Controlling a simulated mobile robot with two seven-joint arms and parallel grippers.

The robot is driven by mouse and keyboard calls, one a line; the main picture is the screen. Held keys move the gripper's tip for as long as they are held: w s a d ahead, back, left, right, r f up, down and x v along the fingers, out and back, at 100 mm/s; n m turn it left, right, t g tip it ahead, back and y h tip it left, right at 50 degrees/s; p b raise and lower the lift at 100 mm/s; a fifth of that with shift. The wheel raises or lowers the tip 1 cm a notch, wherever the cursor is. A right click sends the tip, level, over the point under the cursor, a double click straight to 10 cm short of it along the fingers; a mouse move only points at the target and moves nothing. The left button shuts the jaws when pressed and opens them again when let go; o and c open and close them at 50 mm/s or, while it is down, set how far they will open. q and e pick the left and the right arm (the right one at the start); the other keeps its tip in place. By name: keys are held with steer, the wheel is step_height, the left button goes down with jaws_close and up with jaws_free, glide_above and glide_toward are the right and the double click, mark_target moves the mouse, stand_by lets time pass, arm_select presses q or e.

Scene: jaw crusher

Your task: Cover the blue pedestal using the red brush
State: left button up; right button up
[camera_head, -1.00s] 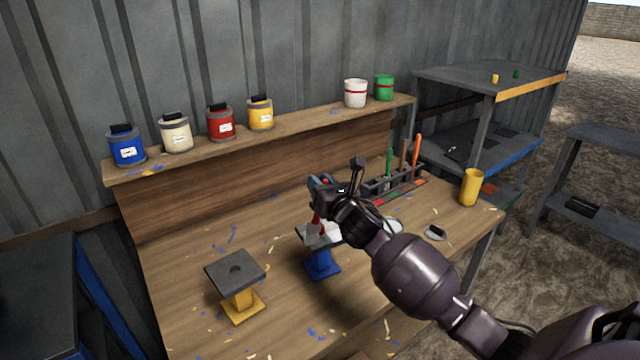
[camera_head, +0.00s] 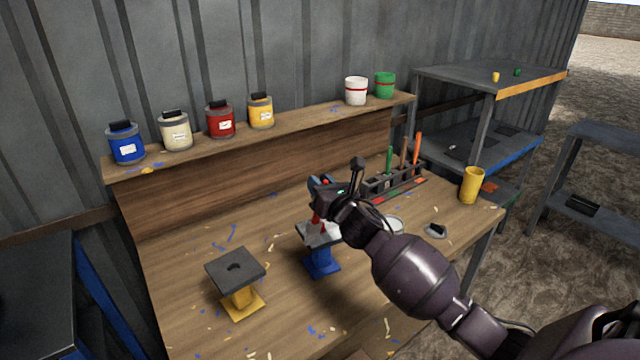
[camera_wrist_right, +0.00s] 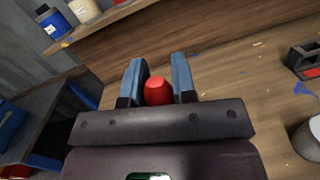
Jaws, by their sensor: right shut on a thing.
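The blue pedestal (camera_head: 321,265) stands on the wooden workbench. Its flat top is dark grey at the left and shows a pale whitish patch (camera_head: 326,237) at the right. My right gripper (camera_head: 322,198) is above this top, shut on the red brush (camera_head: 317,221). The brush points down over the pedestal. Its lower end is close to the top; I cannot tell whether it touches. In the right wrist view the red handle end (camera_wrist_right: 158,92) sits between the two blue-grey fingers. My left gripper is not in view.
A yellow pedestal (camera_head: 240,300) with a dark top stands to the left. A tool rack (camera_head: 378,187), a pale round container (camera_head: 394,224) and a yellow cup (camera_head: 471,186) are at the right. Paint jars, including a blue one (camera_head: 127,147), line the back shelf (camera_head: 290,127).

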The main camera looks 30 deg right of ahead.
steer(key=shift+d, duration=0.2)
steer(key=shift+s+d+f+p, duration=0.15)
steer(key=shift+d+p, duration=0.25)
steer(key=shift+d, duration=1.05)
steer(key=shift+s+d+p, duration=0.15)
steer(key=shift+d+p, duration=0.2)
steer(key=shift+d, duration=1.05)
steer(key=a+p, duration=0.1)
steer(key=a, duration=0.5)
steer(key=shift+w+r+p, duration=0.25)
steer(key=shift+w+p, duration=0.05)
stand_by(0.4)
